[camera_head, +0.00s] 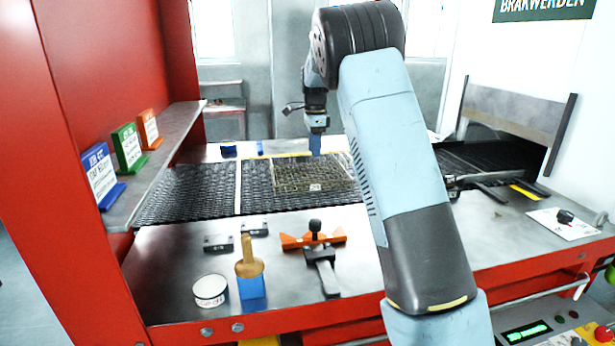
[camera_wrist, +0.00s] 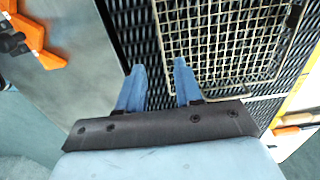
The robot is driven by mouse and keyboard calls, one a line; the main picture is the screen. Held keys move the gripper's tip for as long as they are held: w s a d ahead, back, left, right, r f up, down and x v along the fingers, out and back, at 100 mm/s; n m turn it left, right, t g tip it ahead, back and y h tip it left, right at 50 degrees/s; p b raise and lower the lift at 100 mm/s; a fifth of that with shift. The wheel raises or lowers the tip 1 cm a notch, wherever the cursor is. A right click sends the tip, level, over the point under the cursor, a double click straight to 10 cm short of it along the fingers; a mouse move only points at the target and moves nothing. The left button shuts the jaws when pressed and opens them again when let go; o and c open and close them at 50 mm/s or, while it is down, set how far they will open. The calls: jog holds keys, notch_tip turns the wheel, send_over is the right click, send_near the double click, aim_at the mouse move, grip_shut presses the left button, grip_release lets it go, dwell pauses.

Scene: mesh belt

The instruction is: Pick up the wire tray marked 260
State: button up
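A rectangular wire tray (camera_head: 290,180) with a pale mesh lies flat on the dark mesh belt (camera_head: 185,190) in the head view. A small white tag sits on its near edge; I cannot read its number for certain. In the wrist view the tray (camera_wrist: 225,42) fills the upper middle and right. My gripper (camera_wrist: 159,66) is open and empty, with two blue fingers. One finger appears over the tray's edge and the other over belt beside it; contact cannot be told. In the head view my gripper (camera_head: 316,153) hangs by the tray's far side.
An orange-armed clamp (camera_head: 315,240), a wooden-handled blue-based tool (camera_head: 249,270) and a white round tub (camera_head: 210,290) stand on the near steel ledge. A shelf (camera_head: 165,150) with coloured signs is at left. The belt left of the tray is clear.

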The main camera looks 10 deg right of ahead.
aim_at(315, 186)
notch_tip(315, 186, down, 14)
jog(key=shift+r, duration=0.25)
dwell(0.5)
grip_shut()
dwell(0.4)
